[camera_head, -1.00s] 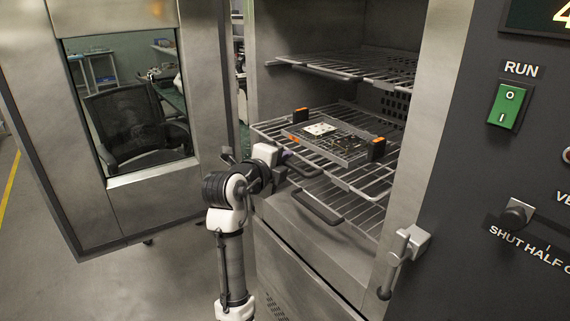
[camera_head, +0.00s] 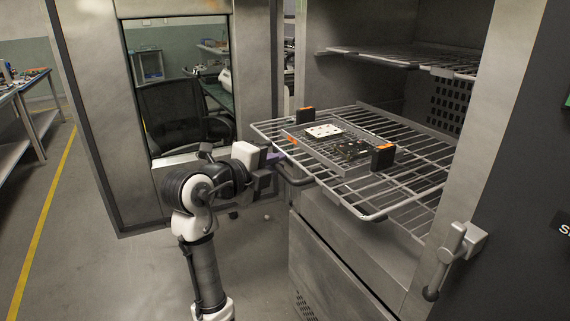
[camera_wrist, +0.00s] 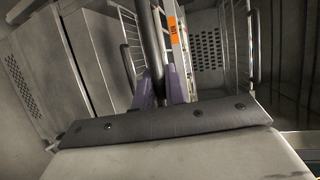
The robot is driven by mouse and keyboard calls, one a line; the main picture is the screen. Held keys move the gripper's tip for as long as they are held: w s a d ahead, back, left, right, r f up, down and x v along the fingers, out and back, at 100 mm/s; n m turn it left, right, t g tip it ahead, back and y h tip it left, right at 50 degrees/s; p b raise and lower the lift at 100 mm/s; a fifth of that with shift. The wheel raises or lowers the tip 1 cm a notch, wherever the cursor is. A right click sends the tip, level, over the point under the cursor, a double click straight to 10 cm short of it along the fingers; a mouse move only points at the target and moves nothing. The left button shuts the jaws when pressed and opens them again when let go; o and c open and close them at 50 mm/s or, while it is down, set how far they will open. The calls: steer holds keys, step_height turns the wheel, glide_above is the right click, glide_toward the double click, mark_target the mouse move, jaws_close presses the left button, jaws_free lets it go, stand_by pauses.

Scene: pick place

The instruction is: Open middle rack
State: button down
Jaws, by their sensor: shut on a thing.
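The middle rack (camera_head: 428,180) is a wire shelf that sticks out of the open oven chamber toward me. It has a dark handle (camera_head: 297,181) at its front edge. My gripper (camera_head: 277,160) is at the left end of this handle. In the wrist view, the purple fingers of my gripper (camera_wrist: 164,88) are closed on the dark handle bar (camera_wrist: 151,42). A metal tray (camera_head: 334,152) with orange-marked black grips, a white plate and small dark parts lies on the rack.
An upper rack (camera_head: 405,58) sits inside the chamber, and a lower rack (camera_head: 421,226) shows below the middle one. The oven door (camera_head: 262,105) stands open at left, behind my arm. A latch lever (camera_head: 456,255) sticks out at right. Free floor lies at left.

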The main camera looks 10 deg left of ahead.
steer(key=shift+a, duration=0.1)
steer(key=c, duration=1.5)
jaws_free()
steer(key=shift+o, duration=0.2)
steer(key=b+v, duration=0.2)
steer(key=v, duration=1.2)
